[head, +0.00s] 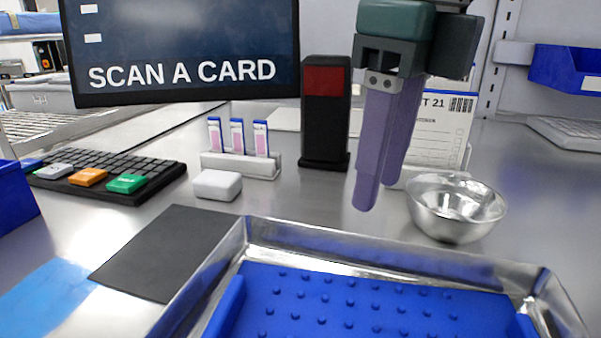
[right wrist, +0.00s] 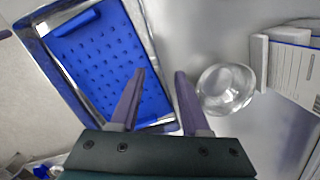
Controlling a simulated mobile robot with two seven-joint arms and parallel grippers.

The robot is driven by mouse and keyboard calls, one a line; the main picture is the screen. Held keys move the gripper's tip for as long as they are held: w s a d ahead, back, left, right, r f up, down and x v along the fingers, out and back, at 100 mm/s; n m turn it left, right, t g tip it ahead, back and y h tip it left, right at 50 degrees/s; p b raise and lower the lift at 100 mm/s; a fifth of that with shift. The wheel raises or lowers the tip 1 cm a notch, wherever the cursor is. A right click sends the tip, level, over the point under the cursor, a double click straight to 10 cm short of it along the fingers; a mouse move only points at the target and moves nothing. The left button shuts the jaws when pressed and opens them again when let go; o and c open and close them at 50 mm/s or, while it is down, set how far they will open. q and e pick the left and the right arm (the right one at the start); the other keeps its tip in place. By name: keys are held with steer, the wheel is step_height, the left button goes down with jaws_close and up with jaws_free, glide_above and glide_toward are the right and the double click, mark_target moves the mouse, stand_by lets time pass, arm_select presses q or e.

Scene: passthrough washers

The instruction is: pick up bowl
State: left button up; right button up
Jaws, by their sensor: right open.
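A shiny metal bowl (head: 455,208) stands upright on the steel counter, behind the right part of the tray; it looks empty. It also shows in the right wrist view (right wrist: 226,89), just right of the fingers. My right gripper (head: 376,196) hangs fingers-down to the left of the bowl, apart from it. In the right wrist view my right gripper (right wrist: 160,75) is open with nothing between its purple fingers. My left gripper is in neither view.
A metal tray (head: 350,255) with a blue studded mat (head: 370,310) fills the front. A card holder (head: 446,135), a black scanner post (head: 326,115), a slide rack (head: 240,164) and a keyboard (head: 105,178) stand behind. Counter right of the bowl is clear.

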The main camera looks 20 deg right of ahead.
mark_target(437, 213)
steer(key=w+d+r+m+h, duration=0.1)
steer(key=d+h, duration=0.2)
steer(key=d, duration=0.3)
steer(key=x, duration=0.3)
steer(key=b+x, duration=0.1)
steer(key=x, duration=0.2)
steer(key=d+b+x, duration=0.1)
steer(key=x, duration=0.2)
steer(key=shift+m, duration=0.3)
steer(key=c, duration=0.7)
jaws_close()
steer(key=shift+f, duration=0.1)
